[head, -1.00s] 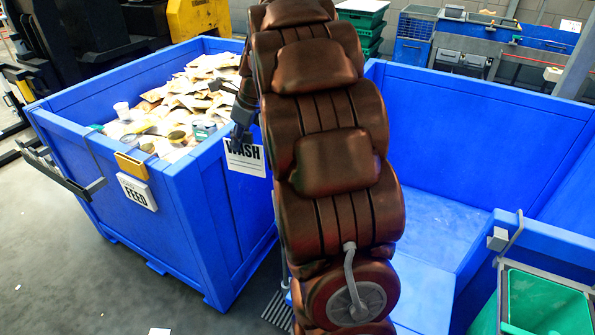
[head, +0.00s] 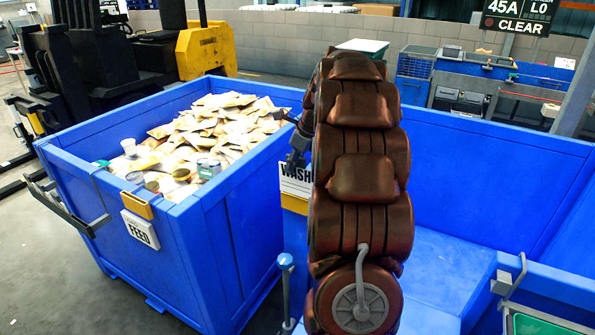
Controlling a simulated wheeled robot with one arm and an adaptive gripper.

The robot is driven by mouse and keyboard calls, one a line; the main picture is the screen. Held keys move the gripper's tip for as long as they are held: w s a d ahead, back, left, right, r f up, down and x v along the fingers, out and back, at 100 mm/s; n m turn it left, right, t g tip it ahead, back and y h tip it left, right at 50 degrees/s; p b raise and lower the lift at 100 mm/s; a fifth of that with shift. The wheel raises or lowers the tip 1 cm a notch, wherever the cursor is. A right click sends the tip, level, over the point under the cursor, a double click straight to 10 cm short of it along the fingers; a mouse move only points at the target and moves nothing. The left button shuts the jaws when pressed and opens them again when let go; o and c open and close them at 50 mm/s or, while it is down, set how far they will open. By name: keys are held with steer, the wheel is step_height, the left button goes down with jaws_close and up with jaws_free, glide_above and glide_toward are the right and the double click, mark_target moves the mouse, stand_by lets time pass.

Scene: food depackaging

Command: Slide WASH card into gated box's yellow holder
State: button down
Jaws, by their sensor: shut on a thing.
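The white WASH card (head: 296,180) stands roughly upright just left of my brown arm, its right edge hidden by the arm. My gripper (head: 297,158), dark and partly hidden by the arm, is shut on the card's upper part. A yellow holder (head: 294,204) shows directly below the card, on the blue gated box (head: 465,150) at right. The card's lower edge meets or overlaps the holder in the picture; I cannot tell whether it is inside.
The left blue box (head: 235,225) holds many packets and a few tins, and carries a FEED card (head: 140,229) below another yellow holder (head: 137,205). A grey-blue post (head: 286,285) stands between the boxes. A yellow machine (head: 205,50) is behind.

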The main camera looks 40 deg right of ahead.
mark_target(298, 175)
steer(key=shift+s+d, duration=0.1)
steer(key=shift+d, duration=0.7)
steer(key=shift+f+p, duration=0.55)
steer(key=shift+f, duration=1.2)
steer(key=shift+f, duration=0.65)
steer(key=c, duration=1.2)
jaws_free()
steer(key=shift+c, duration=0.2)
steer(key=shift+r, duration=0.3)
steer(key=b+v, duration=0.1)
steer(key=v, duration=1.1)
steer(key=shift+r+b, duration=0.35)
